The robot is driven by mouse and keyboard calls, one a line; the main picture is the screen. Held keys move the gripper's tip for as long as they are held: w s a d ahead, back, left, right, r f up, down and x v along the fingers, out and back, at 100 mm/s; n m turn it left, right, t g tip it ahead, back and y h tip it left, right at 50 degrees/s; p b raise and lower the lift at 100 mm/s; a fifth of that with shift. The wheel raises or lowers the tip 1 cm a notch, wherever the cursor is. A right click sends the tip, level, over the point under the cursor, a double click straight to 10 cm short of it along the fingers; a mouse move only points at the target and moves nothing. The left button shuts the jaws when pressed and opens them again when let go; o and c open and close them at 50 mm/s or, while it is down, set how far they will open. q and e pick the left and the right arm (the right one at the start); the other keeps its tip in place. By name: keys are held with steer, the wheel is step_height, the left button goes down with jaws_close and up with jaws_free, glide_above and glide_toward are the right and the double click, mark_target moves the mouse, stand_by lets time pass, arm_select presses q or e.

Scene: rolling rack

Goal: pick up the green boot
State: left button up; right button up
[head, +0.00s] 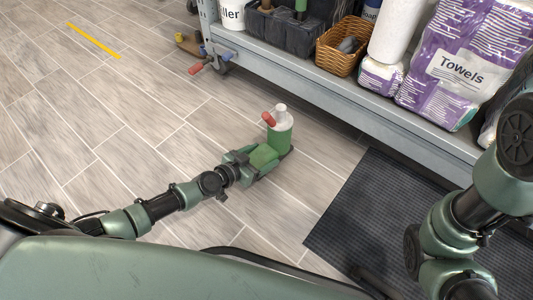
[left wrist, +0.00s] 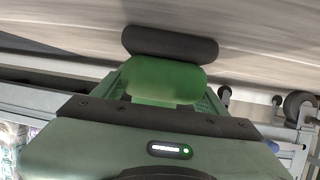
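The green boot (head: 263,156) is at floor level in front of the rack, its toe towards my left gripper (head: 257,167). In the left wrist view the boot (left wrist: 165,80) shows as a bright green block with a dark sole above it. The left gripper's fingers lie on both sides of the toe. Whether they press on it cannot be told. A white bottle-like top (head: 281,119) with a red part shows directly above the boot's far green part. I cannot tell whether it is behind or in it. My right arm is at the right; its gripper is out of view.
The rack's lower shelf (head: 375,108) runs behind, holding a wicker basket (head: 341,47), towel packs (head: 465,62), a white bucket (head: 232,14) and a dark bin. A dark mat (head: 375,205) lies right of the boot.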

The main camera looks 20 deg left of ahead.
arm_select(q)
steer(key=shift+r, duration=0.1)
jaws_close()
steer(key=shift+r, duration=0.1)
